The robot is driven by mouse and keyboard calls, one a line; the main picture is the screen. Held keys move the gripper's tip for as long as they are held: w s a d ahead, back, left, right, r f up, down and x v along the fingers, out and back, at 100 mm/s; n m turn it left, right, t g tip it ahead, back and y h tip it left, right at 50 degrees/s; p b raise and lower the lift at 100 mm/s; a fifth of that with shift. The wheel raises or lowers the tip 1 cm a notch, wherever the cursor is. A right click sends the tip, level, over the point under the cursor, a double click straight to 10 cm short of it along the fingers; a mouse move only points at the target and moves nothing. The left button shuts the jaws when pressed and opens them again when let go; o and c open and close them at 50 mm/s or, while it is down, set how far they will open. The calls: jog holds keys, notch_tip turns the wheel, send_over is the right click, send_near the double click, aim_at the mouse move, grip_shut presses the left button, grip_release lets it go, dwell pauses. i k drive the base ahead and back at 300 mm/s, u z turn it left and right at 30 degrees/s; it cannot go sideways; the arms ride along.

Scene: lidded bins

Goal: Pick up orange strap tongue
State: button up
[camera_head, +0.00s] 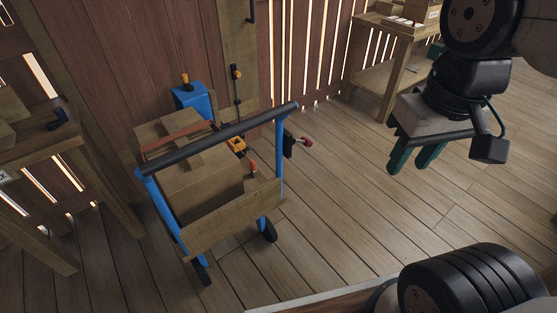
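A thin orange-red strap (177,138) lies across wooden boxes on a blue-framed cart (163,213). An orange and black piece (236,145) sits behind the cart's dark handle bar, and a small orange-red tip (253,167) shows just below it. I cannot tell which of these is the strap tongue. My gripper (410,164) has green fingers pointing down, with a gap between them. It is open and empty, in the air to the right of the cart and well apart from it.
A red-knobbed lever (306,141) sticks out at the cart's right side. A wooden workbench (40,137) is at left, another table (395,28) at back right. Plank floor (340,200) between cart and gripper is clear.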

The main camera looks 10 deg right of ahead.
aim_at(253, 169)
jog(key=z, duration=0.5)
jog(key=i, duration=1.3)
jog(key=u, duration=0.8)
